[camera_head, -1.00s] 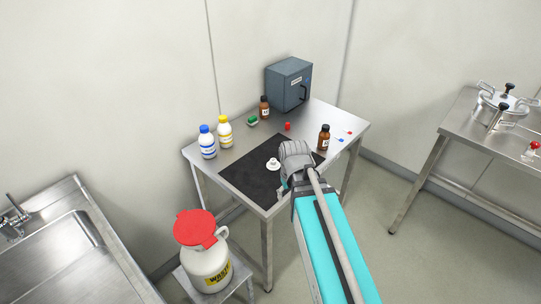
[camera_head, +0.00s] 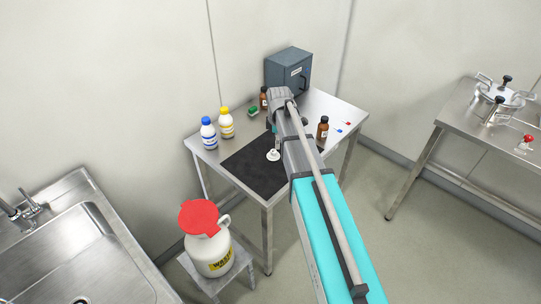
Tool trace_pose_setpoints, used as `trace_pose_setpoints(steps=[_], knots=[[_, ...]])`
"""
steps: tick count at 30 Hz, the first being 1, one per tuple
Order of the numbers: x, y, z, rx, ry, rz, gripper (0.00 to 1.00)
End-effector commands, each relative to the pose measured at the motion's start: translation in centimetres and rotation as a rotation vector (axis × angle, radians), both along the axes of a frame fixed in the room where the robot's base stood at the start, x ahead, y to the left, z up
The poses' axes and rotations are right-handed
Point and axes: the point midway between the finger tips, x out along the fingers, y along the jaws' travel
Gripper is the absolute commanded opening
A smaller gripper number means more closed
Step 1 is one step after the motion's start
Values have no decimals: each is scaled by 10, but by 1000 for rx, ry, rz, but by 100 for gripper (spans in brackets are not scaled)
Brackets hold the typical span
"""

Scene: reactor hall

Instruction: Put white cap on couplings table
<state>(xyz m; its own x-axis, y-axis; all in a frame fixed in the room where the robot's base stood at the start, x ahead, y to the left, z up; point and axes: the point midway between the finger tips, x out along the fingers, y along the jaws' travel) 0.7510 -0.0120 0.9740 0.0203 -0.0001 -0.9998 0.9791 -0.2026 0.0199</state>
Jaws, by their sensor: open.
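A small white piece with a wide round base (camera_head: 273,155) lies on the black mat (camera_head: 250,172) on the middle steel table (camera_head: 333,108); it may be the white cap, but it is too small to tell. My gripper (camera_head: 271,127) is over the middle table, beyond the white piece in the picture. It is mostly hidden by my own arm and appears open and apart from the white piece. No label shows which table is the couplings table. Another steel table (camera_head: 455,118) at right bears a lidded metal vessel (camera_head: 497,97).
A blue-capped bottle (camera_head: 209,134), a yellow-capped bottle (camera_head: 226,123), a green item (camera_head: 253,111) and brown bottles, one at right (camera_head: 323,128), stand around the mat. A grey cabinet (camera_head: 288,70) stands behind. A waste jug (camera_head: 208,250) and sink (camera_head: 85,255) are at left.

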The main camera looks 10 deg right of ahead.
Motion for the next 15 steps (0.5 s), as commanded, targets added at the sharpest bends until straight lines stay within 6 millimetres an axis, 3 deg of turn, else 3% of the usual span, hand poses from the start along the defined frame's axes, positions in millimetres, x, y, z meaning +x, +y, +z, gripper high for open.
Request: trace_pose_setpoints(steps=[1,6,15], knots=[[17,0,0,-1,2,70,77],[47,0,0,-5,11,309,77],[74,1,0,-6,20,543,77]])
